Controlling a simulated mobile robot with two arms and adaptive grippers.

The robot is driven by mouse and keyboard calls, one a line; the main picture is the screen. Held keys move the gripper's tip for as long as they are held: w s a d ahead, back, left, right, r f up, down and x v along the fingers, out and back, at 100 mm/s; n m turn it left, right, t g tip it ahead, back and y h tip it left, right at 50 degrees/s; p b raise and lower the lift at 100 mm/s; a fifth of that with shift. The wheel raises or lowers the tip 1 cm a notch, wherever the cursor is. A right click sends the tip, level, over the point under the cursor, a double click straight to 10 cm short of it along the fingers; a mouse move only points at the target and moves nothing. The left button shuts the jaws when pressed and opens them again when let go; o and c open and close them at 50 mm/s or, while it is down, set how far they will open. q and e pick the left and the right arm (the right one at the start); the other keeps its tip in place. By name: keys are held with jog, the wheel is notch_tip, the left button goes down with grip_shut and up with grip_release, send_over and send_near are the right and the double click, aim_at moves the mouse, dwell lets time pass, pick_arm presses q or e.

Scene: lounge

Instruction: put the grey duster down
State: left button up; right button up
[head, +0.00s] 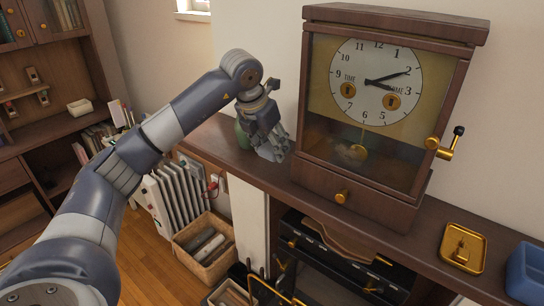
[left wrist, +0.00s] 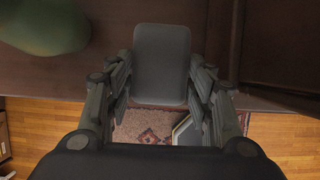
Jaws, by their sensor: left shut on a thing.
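My left gripper (head: 270,144) is over the left part of the dark wooden mantel shelf (head: 222,139), just left of the big clock. In the left wrist view my left gripper (left wrist: 161,98) is shut on the grey duster (left wrist: 162,62), a flat dark-grey block with rounded corners between its fingers. The duster is seen over the front edge of the shelf in that view; whether it touches the wood I cannot tell. In the head view the fingers mostly hide it. My right gripper is in neither view.
A wooden clock (head: 318,172) stands close right of the gripper. A green vase (head: 242,134) is close behind it, also in the left wrist view (left wrist: 40,22). A brass-coloured piece (head: 462,248) and a blue container (head: 525,272) are at the right. A basket (head: 190,240) stands below.

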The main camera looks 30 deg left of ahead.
aim_at(272, 170)
pick_arm(q)
jog(key=shift+f, duration=0.35)
jog(key=f, duration=0.1)
jog(key=f+p, duration=0.1)
jog(key=f, duration=0.2)
jog(key=shift+w, duration=0.25)
jog(key=shift+f, duration=0.2)
jog(key=o, duration=1.1)
jog(key=shift+r, duration=0.1)
jog(key=shift+o, duration=0.5)
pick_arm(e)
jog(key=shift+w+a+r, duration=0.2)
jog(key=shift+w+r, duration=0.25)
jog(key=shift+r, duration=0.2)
